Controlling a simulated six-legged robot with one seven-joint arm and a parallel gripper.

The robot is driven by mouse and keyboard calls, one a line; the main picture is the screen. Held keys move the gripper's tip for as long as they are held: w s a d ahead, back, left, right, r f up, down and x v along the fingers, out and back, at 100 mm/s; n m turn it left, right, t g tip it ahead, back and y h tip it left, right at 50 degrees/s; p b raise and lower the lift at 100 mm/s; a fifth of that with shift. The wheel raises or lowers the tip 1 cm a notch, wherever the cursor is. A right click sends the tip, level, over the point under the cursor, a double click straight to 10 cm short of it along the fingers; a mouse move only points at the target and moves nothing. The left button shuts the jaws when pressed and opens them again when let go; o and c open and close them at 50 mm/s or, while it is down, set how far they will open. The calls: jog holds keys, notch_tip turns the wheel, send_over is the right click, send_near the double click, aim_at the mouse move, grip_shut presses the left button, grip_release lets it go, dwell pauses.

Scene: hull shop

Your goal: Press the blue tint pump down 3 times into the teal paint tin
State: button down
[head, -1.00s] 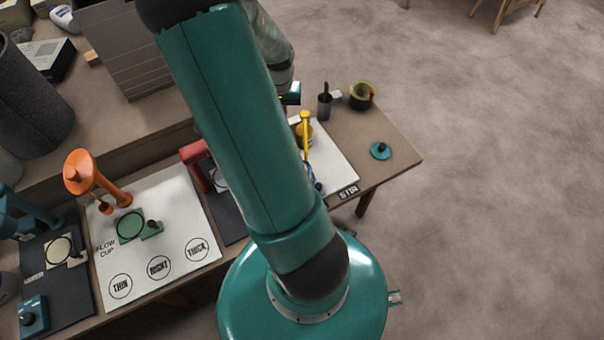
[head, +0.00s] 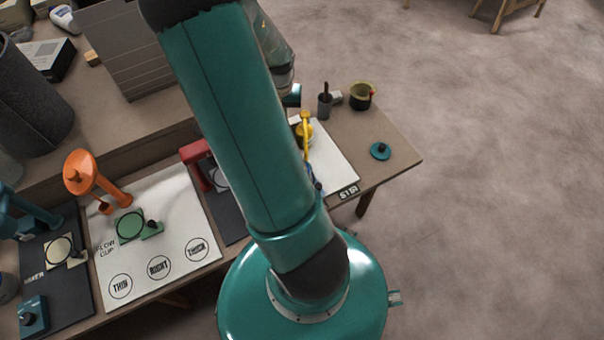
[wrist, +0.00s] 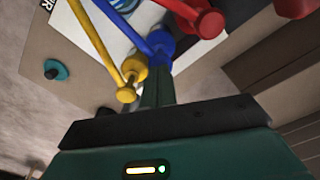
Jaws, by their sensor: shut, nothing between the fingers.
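The blue tint pump (wrist: 160,44) shows in the wrist view between a yellow pump (wrist: 133,70) and a red pump (wrist: 203,20). Its blue spout runs up and left. My gripper (wrist: 157,80) is shut and empty, with its dark fingertips at the blue pump's head; I cannot tell whether they touch. In the head view my arm hides most of the blue pump and the fingers. The teal paint tin cannot be made out in either view. A small teal disc with a dark knob, like a lid, lies on the bench (head: 380,151) and shows in the wrist view (wrist: 56,70).
The yellow pump (head: 305,128) stands close beside my arm. A dark cup (head: 325,105) and an olive pot (head: 361,96) stand behind. A red device (head: 195,160), a white flow-cup board (head: 170,235) and an orange stand (head: 82,172) are left. The bench's right corner is mostly clear.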

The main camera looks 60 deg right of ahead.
jog(key=shift+f, duration=0.95)
jog(key=shift+r, duration=1.5)
notch_tip(320, 180, up, 6)
dwell(0.6)
